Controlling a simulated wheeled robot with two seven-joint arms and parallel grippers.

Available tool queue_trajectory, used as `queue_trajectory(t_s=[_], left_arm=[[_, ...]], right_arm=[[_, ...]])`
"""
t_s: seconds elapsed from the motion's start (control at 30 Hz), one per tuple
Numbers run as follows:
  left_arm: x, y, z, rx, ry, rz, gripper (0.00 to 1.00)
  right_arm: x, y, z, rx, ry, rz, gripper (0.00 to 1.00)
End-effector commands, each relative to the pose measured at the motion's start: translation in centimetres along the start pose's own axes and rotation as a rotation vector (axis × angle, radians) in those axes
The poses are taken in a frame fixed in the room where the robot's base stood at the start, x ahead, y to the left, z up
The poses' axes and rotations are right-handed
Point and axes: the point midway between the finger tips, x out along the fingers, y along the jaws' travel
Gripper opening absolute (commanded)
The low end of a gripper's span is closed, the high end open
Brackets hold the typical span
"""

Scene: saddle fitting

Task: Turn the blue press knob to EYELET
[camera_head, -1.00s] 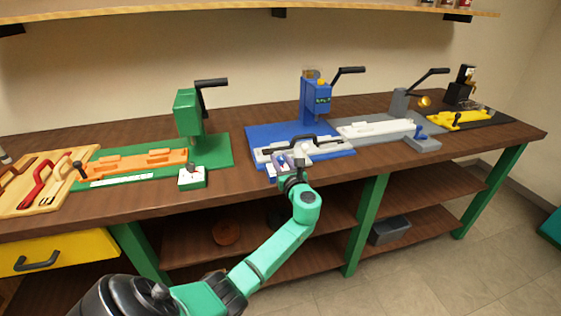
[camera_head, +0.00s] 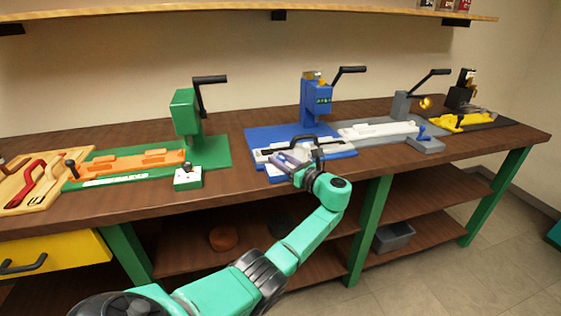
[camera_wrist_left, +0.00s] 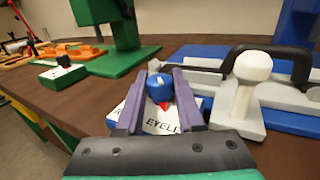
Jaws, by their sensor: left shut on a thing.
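The blue press (camera_head: 316,100) stands on its blue base in the middle of the bench. Its blue knob (camera_wrist_left: 160,88) sits between the purple fingers of my left gripper (camera_wrist_left: 160,84) in the left wrist view. The gripper is shut on the knob. A short white mark shows on top of the knob. A red pointed mark shows at its near side, above the word EYELET on the white label plate (camera_wrist_left: 162,126). Part of the label is covered by the fingers. In the head view my left gripper (camera_head: 285,162) hides the knob. My right gripper is not in view.
A white round-topped post (camera_wrist_left: 247,88) stands close to the right finger, with a black handle (camera_wrist_left: 270,55) behind it. The green press (camera_head: 187,115) is left, with its own small dial box (camera_head: 188,178). Grey (camera_head: 425,145) and yellow (camera_head: 460,122) stations are right. Bench is clear between green and blue stations.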

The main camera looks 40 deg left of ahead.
Motion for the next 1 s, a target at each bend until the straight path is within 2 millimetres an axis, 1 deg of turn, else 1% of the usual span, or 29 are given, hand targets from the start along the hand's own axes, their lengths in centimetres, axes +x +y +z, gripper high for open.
queue_trajectory(t_s=[0.17, 0.2, 0.23, 0.27, 0.57, 0.67, 0.77, 1.0], left_arm=[[0.0, 0.0, 0.0, -0.001, 0.0, -0.001, 0.0], [0.0, 0.0, 0.0, -0.001, 0.0, -0.001, 0.52], [0.0, 0.0, 0.0, -0.001, 0.0, -0.001, 0.64], [0.0, 0.0, 0.0, 0.0, 0.0, -0.001, 0.67], [-0.1, 0.0, 0.0, 0.0, 0.0, -0.001, 0.67], [-1.0, 0.0, -0.1, 0.001, 0.001, -0.002, 0.67], [-3.2, -0.1, -0.1, 0.0, 0.002, -0.005, 0.67], [-10.4, -0.1, -0.2, -0.001, 0.003, -0.004, 0.67]], right_arm=[[0.0, 0.0, 0.0, 0.0, 0.0, 0.0, 0.51], [0.0, 0.0, 0.0, 0.0, 0.0, 0.0, 0.51], [0.0, 0.0, 0.0, 0.0, 0.0, 0.0, 0.51], [0.0, 0.0, 0.0, 0.0, 0.0, 0.0, 0.51], [0.0, 0.0, 0.0, 0.0, 0.0, 0.0, 0.51], [0.0, 0.0, 0.0, 0.0, 0.0, 0.0, 0.51], [0.1, 0.0, 0.0, 0.0, 0.0, 0.0, 0.51], [0.7, 0.1, 0.1, 0.0, 0.0, 0.001, 0.51]])
